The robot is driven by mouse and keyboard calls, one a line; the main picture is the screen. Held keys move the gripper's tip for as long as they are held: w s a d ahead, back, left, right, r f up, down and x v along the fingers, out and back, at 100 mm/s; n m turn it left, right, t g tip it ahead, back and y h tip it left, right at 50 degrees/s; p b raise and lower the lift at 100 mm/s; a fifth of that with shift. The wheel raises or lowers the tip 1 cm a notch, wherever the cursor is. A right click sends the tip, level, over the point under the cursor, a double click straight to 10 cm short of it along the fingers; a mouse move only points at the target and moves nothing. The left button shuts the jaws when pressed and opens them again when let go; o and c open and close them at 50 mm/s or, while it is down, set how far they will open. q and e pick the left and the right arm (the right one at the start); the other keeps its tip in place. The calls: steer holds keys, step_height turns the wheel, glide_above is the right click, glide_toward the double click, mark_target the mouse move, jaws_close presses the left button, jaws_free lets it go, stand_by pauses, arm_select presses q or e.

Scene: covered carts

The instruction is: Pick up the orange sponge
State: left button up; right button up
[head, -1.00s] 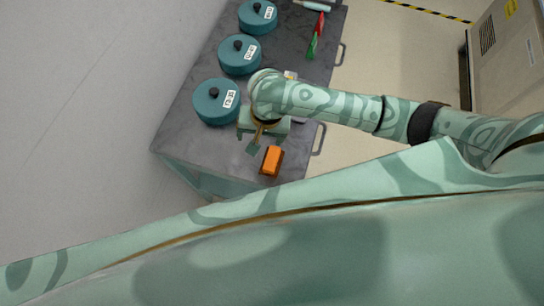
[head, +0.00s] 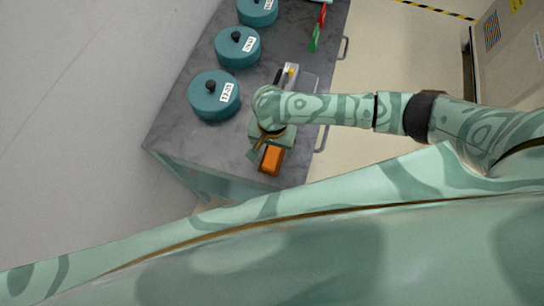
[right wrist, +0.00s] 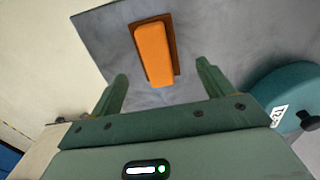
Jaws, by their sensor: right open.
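The orange sponge (head: 271,159) lies on the grey cart top near its front end. In the right wrist view the sponge (right wrist: 154,54) shows on a darker brown base or underside, just beyond and between my fingertips. My right gripper (head: 262,148) is over the cart top beside the sponge; in the right wrist view its two fingers (right wrist: 162,82) are spread apart with nothing between them. I cannot tell its exact height above the sponge. My left gripper is not in view.
Several teal lidded pots stand along the cart's left side, the nearest (head: 214,95) close to my right gripper; one also shows in the right wrist view (right wrist: 284,92). A red and green item (head: 318,30) lies farther back. A large box (head: 508,50) stands at right.

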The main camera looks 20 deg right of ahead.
steer(key=f, duration=0.1)
steer(key=f+b, duration=0.1)
steer(key=f, duration=0.1)
steer(key=f+b, duration=0.1)
steer(key=shift+s+f, duration=0.15)
steer(key=shift+s, duration=0.1)
steer(key=c, duration=1.1)
steer(key=shift+r, duration=0.2)
steer(key=r+p, duration=0.2)
steer(key=r, duration=0.1)
steer(key=r+p, duration=0.1)
steer(key=shift+s+d+r, duration=0.2)
steer(key=shift+d, duration=0.05)
steer(key=s+d+r+p, duration=0.2)
steer(key=d, duration=0.1)
steer(key=s+d+r+p, duration=0.1)
steer(key=s+d+r, duration=0.2)
steer(key=d, duration=0.1)
steer(key=s+d+r+p, duration=0.2)
steer(key=d+r, duration=0.1)
steer(key=d, duration=0.1)
steer(key=shift+s+r+p, duration=0.25)
steer(key=shift+s+p, duration=0.05)
steer(key=shift+p, duration=0.05)
steer(key=shift+o, duration=0.7)
